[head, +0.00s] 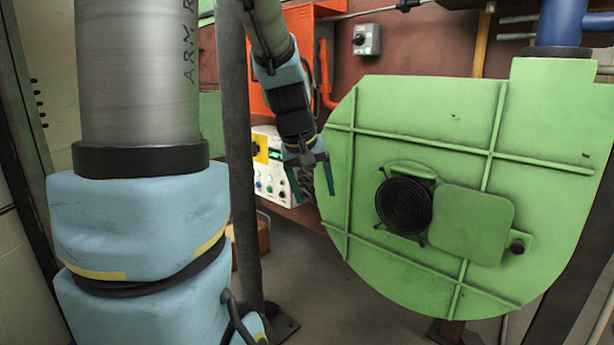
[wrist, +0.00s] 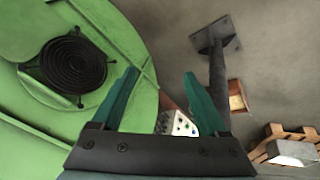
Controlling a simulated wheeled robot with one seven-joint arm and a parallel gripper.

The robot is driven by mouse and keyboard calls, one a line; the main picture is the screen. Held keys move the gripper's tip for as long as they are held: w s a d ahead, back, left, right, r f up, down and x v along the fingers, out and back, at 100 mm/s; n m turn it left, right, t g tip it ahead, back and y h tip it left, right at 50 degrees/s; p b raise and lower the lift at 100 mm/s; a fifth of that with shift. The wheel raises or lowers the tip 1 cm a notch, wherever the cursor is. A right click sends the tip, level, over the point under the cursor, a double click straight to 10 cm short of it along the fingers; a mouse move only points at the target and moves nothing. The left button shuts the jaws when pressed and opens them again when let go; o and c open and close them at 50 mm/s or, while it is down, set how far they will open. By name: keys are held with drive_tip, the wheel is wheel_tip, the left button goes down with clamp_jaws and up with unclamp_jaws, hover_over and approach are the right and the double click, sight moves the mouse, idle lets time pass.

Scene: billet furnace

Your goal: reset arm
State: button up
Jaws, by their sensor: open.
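My gripper (head: 313,196) hangs from my arm in the middle of the head view, pointing down. Its two teal fingers are spread apart with nothing between them. In the wrist view the open fingers (wrist: 160,76) frame bare floor and part of the green housing. The gripper is just left of the large green blower housing (head: 420,130) and in front of the white control box (head: 268,184) in the head view. I cannot tell the exact gap to either.
A dark post (head: 241,150) stands left of my gripper. A black round grille (head: 404,205) sits on the green housing. A grey switch box (head: 367,40) hangs on the back wall. A wooden pallet (wrist: 270,138) lies on the floor at right. Floor around the post's base is mostly clear.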

drive_tip(key=s+a+f+m+g+y, duration=0.2)
drive_tip(key=s+a+f, duration=0.65)
drive_tip(key=s, duration=0.25)
wheel_tip(320, 180, up, 21)
drive_tip(key=p, duration=2.1)
drive_tip(key=shift+d+p, duration=0.2)
drive_tip(key=shift+p, duration=0.1)
drive_tip(key=shift+c, duration=0.3)
idle(0.4)
